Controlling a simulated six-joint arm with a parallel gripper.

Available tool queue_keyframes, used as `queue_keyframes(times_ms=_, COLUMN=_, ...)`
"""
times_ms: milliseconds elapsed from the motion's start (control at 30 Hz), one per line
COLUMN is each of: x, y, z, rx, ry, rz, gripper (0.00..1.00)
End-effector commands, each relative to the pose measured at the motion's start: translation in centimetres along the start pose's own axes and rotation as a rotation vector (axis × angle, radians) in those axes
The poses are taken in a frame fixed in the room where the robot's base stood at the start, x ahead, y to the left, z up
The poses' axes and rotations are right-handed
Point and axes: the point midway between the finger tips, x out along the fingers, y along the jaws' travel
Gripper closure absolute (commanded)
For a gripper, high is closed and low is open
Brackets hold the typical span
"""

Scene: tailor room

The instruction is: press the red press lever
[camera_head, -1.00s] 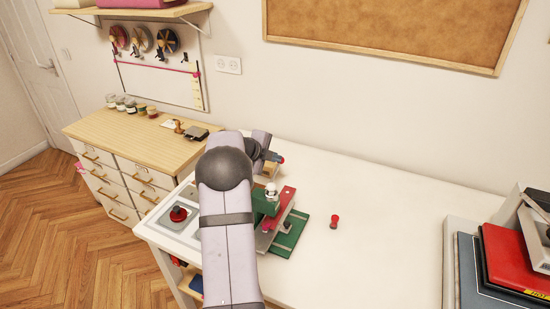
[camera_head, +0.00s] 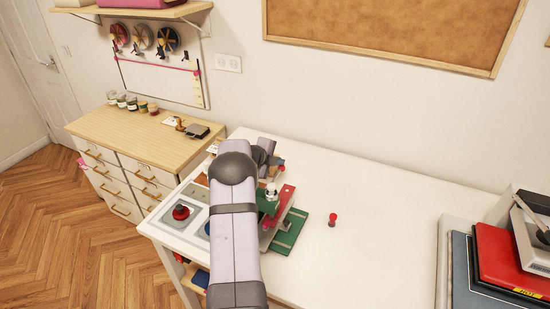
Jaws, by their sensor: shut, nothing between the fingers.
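A small press with a green base (camera_head: 286,243) and a green body stands on the white table. Its red lever (camera_head: 285,196) runs slantwise over the base, beside a white and silver head (camera_head: 271,189). My gripper (camera_head: 276,163) is at the far end of my arm, just behind and above the press, mostly hidden by my wrist. It looks shut and holds nothing that shows. A small red bit shows by its tip, and I cannot tell whether it touches the lever. My arm hides the left side of the press.
A red knob (camera_head: 181,212) sits on a grey panel at the table's left end. A small red peg (camera_head: 333,219) stands right of the press. The table between is clear.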

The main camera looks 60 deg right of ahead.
Motion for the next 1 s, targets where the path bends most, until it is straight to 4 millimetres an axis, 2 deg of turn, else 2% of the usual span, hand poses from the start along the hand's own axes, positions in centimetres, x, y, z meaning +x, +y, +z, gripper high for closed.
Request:
queue_keyframes(times_ms=267, x=-1.3, y=-0.5, z=0.0, rx=-0.001, ry=0.001, rz=0.005, gripper=1.0)
queue_keyframes(times_ms=567, x=-5.1, y=-2.1, z=0.2, rx=0.001, ry=-0.002, rz=-0.001, gripper=1.0)
queue_keyframes(times_ms=800, x=-9.1, y=-3.9, z=0.2, rx=0.002, ry=-0.002, rz=-0.002, gripper=1.0)
queue_keyframes(times_ms=1000, x=-11.6, y=-5.1, z=0.2, rx=0.001, ry=-0.002, rz=-0.002, gripper=1.0)
